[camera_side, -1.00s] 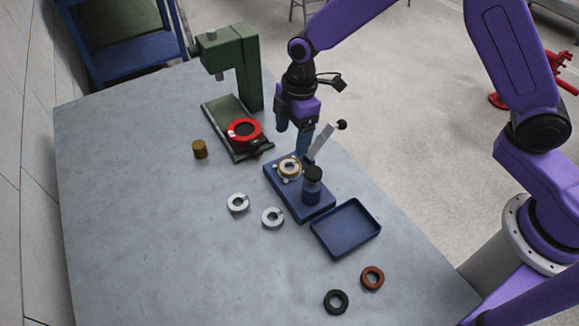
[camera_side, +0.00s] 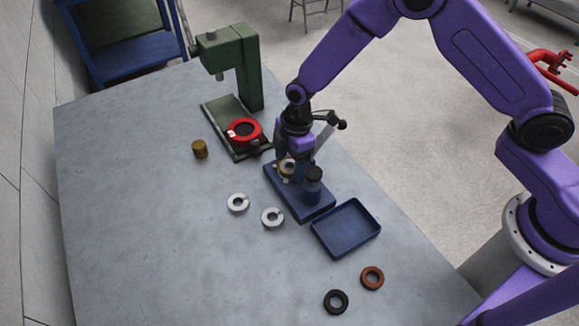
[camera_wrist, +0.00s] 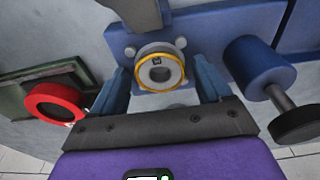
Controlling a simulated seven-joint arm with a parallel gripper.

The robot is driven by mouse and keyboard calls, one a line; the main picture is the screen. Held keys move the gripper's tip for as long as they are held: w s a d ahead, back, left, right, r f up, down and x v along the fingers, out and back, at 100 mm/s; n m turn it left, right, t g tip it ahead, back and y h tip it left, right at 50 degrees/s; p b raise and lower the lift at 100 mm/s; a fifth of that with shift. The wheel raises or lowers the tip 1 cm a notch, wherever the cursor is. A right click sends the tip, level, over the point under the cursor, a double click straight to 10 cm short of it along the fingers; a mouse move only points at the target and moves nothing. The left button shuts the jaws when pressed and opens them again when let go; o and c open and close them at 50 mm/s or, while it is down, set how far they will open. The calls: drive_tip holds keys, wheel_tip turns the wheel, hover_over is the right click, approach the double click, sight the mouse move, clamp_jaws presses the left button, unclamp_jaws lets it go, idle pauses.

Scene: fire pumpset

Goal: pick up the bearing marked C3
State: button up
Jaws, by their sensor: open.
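A silver bearing with a gold rim (camera_wrist: 143,72) sits on the blue fixture (camera_side: 303,206). A small dark mark shows on its face in the wrist view, too small to read. It shows partly in the side view (camera_side: 286,170), below my gripper (camera_side: 292,153). My gripper is open, and in the wrist view its two blue fingers (camera_wrist: 161,70) stand on either side of the bearing. I cannot tell whether they touch it. Two loose silver rings lie on the table, one at left (camera_side: 238,203) and one nearer the fixture (camera_side: 272,218); no marking is legible on them.
A dark-capped blue cylinder (camera_side: 313,190) and a lever (camera_side: 326,131) stand close to my gripper. A green press (camera_side: 249,75) with a red ring (camera_side: 244,122) is behind. An empty blue tray (camera_side: 318,232) is in front.

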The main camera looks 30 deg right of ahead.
drive_tip(key=c, duration=1.3)
drive_tip(key=shift+r, duration=0.15)
